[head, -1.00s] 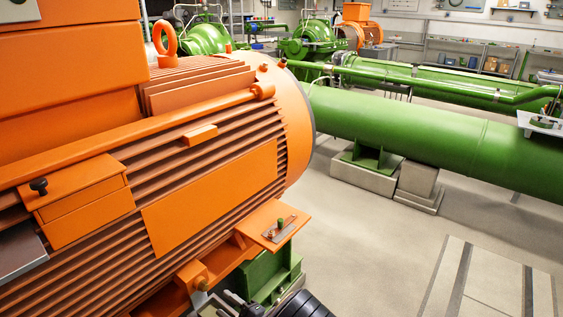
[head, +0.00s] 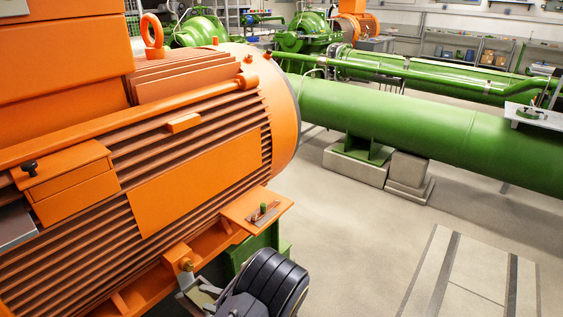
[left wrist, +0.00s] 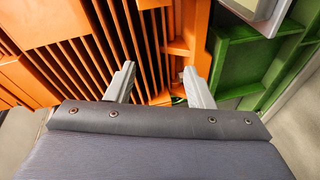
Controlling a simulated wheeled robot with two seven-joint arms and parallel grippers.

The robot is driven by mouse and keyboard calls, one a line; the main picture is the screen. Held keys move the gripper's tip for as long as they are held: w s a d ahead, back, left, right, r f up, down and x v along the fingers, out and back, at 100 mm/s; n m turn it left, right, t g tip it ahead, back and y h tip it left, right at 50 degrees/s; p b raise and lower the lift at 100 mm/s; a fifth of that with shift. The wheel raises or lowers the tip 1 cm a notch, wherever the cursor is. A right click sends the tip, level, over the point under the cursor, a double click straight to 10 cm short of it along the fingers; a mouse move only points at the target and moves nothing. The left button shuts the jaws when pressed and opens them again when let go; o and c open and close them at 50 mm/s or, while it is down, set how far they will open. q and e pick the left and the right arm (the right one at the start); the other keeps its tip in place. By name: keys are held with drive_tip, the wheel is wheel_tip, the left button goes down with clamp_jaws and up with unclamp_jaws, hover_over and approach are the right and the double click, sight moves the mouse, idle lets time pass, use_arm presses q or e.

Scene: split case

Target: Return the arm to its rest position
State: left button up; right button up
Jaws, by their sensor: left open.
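My left gripper (head: 197,287) is at the bottom of the head view, beside the lower edge of the orange motor (head: 200,175), with the dark round part of my arm behind it. In the left wrist view the two grey fingers of the left gripper (left wrist: 159,68) stand apart with nothing between them. Beyond them are the motor's orange fins (left wrist: 80,60) and a green support (left wrist: 245,60). I cannot tell the exact gap from the fingers to the motor. My right gripper is in neither view.
An orange ledge (head: 240,207) with a small green-topped part sticks out from the motor just above my left arm. A large green pipe (head: 430,135) on concrete blocks (head: 355,168) runs across the back. The floor (head: 350,240) to the right is clear.

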use_arm(q)
drive_tip(key=s+a+r+n+g+h+p, duration=0.1)
drive_tip(key=s+a+r+n+g+h, duration=0.35)
drive_tip(key=n, duration=0.75)
drive_tip(key=s+a+r+n+g+h, duration=0.2)
drive_tip(key=s+r+n+g+h, duration=0.2)
drive_tip(key=s+r+n+h, duration=0.45)
drive_tip(key=s+d+r+n+t+h, duration=0.2)
drive_tip(key=s+r+n, duration=0.3)
drive_tip(key=n, duration=0.7)
drive_tip(key=s+d+r+n+t+h+p, duration=0.1)
drive_tip(key=s+d+r+n+t+h, duration=0.2)
drive_tip(key=n, duration=1)
drive_tip(key=s+r+t, duration=0.2)
drive_tip(key=s, duration=0.3)
drive_tip(key=shift+r, duration=0.4)
